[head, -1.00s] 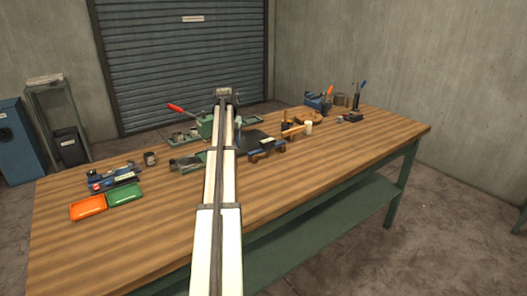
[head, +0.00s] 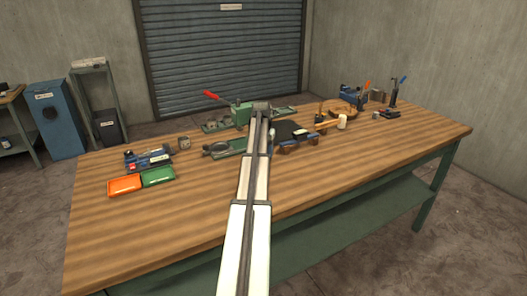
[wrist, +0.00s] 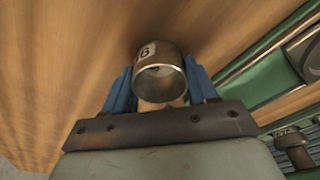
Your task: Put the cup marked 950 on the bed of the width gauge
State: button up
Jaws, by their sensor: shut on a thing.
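My gripper (wrist: 158,76) is shut on a grey metal cup (wrist: 168,55) in the wrist view, with a blue finger on each side. The cup's mouth faces the camera. A white label on its side is only partly visible, so I cannot read its full number. In the head view my arm hides the gripper and the held cup. A blue device (head: 150,157) with a red part stands at the left of the bench; I cannot tell if it is the width gauge. Another small grey labelled cup (head: 184,142) stands upright beside it.
Orange (head: 125,186) and green (head: 158,177) trays lie at the bench's left front. A green press (head: 243,113) with a red lever and a green fixture (head: 222,148) stand mid-bench. A mallet (head: 341,122) and other tools crowd the right. The front wood is clear.

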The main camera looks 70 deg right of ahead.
jog(key=o, duration=1)
jog(key=shift+o, duration=0.2)
jog(key=shift+o, duration=0.4)
notch_tip(320, 180, up, 12)
jog(key=a, duration=0.1)
jog(key=shift+a, duration=0.4)
